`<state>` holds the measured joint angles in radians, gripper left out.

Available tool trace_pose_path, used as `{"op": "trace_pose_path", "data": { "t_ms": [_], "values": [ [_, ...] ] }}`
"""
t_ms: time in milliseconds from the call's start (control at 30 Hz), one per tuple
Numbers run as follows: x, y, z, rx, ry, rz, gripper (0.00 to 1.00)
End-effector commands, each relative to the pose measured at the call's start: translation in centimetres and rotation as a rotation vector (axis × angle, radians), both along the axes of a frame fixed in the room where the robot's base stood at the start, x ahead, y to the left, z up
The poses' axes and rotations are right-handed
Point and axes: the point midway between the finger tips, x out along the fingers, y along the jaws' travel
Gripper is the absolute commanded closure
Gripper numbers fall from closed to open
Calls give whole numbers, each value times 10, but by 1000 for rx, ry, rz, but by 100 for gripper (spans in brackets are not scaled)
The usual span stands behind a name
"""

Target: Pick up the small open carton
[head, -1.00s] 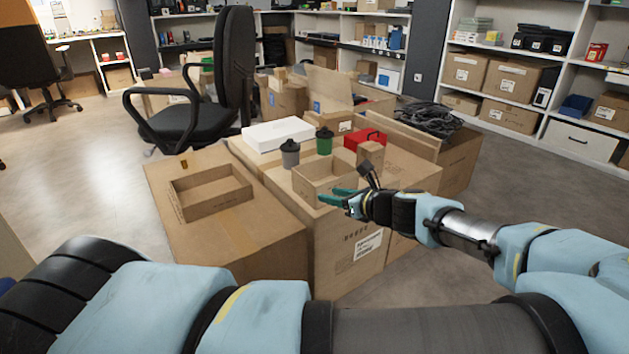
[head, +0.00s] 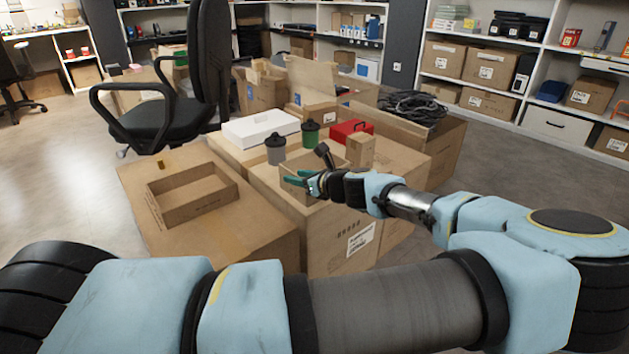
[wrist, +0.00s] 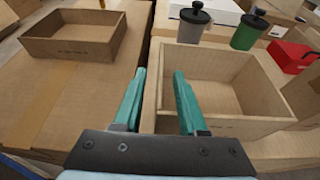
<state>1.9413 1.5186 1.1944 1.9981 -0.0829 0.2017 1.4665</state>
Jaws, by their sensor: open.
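One open tan carton (head: 300,166) stands upright on a large closed box, partly hidden by my gripper in the head view. In the wrist view this carton (wrist: 240,127) is on the right and looks empty. My gripper (head: 296,182) is at its near left side. In the wrist view my gripper (wrist: 160,85) has its green fingers apart, the right one over the carton's inside and the left one outside its left wall. Contact cannot be told. A second, shallow open carton (head: 196,203) sits on the left box; it also shows in the wrist view (wrist: 75,48).
A grey canister (head: 275,150), a green canister (head: 310,134), a red case (head: 350,130) and a small closed box (head: 360,150) stand close behind and beside the carton. A white box (head: 260,128) lies farther back. An office chair (head: 165,115) is at the left.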

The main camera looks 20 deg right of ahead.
Motion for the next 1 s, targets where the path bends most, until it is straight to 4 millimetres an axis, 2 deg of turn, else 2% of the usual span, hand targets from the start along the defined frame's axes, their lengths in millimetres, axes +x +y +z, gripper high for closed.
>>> {"op": "trace_pose_path", "data": {
  "t_ms": [100,200,467,833,1000],
  "values": [
    [17,5,-8,-1,0,1,59],
    [24,7,-10,0,0,1,59],
    [27,8,-10,0,0,0,59],
    [26,7,-10,0,0,0,99],
    [26,7,-10,0,0,0,100]
  ]
}}
